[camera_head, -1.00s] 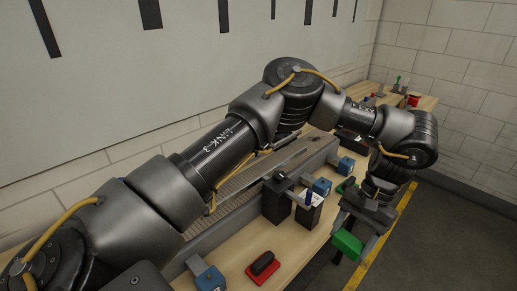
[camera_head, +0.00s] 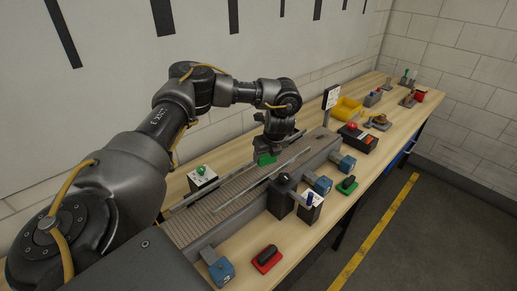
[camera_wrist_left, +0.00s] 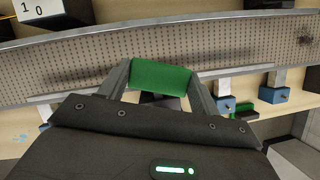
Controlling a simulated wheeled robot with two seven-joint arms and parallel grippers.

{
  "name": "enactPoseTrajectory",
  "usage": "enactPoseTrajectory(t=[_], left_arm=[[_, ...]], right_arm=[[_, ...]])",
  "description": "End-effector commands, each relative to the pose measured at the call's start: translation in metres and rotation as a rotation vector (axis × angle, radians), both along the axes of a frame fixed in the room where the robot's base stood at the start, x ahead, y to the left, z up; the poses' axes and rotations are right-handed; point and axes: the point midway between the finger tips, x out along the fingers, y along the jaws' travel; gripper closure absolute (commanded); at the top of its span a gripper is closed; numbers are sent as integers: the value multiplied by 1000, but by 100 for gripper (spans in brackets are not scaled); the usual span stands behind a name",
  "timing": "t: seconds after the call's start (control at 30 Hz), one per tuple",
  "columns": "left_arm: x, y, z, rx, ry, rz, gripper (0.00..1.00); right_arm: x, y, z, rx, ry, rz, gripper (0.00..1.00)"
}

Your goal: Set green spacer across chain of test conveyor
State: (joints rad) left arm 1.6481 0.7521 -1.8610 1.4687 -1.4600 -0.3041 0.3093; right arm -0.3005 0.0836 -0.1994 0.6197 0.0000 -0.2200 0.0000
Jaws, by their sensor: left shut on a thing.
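My left gripper (camera_head: 266,154) is shut on the green spacer (camera_head: 265,160), which is held over the test conveyor near its back rail. In the left wrist view the green spacer (camera_wrist_left: 160,77) is clamped between the two fingers (camera_wrist_left: 160,82), with the conveyor chain (camera_wrist_left: 236,50) beyond it. In the head view the test conveyor (camera_head: 232,191) runs from lower left toward the middle right, with a grey-brown chain between metal rails. The head view does not clearly show whether the spacer touches the chain. My right gripper is not in view.
Blue sensor blocks (camera_head: 323,184) and a black post (camera_head: 281,196) stand along the conveyor's front side. A green-button box (camera_head: 202,179) stands behind it. A red-based stamp (camera_head: 267,259) and a green-based stamp (camera_head: 347,184) lie in front.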

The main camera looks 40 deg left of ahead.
Motion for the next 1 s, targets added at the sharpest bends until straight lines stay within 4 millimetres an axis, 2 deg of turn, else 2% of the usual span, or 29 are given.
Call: enactPoseTrajectory(t=[0.03,0.1,0.3,0.67,1.0], left_arm=[[-1,11,-9,-3,4,-9,64],[-1,23,-12,-2,3,-30,64],[-1,37,-16,0,1,-54,64],[-1,37,-25,0,2,-56,64],[-1,37,-57,-1,1,-55,64]], right_arm=[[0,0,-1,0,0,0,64],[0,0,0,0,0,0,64],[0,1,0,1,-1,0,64],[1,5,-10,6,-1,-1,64],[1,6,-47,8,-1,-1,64]])
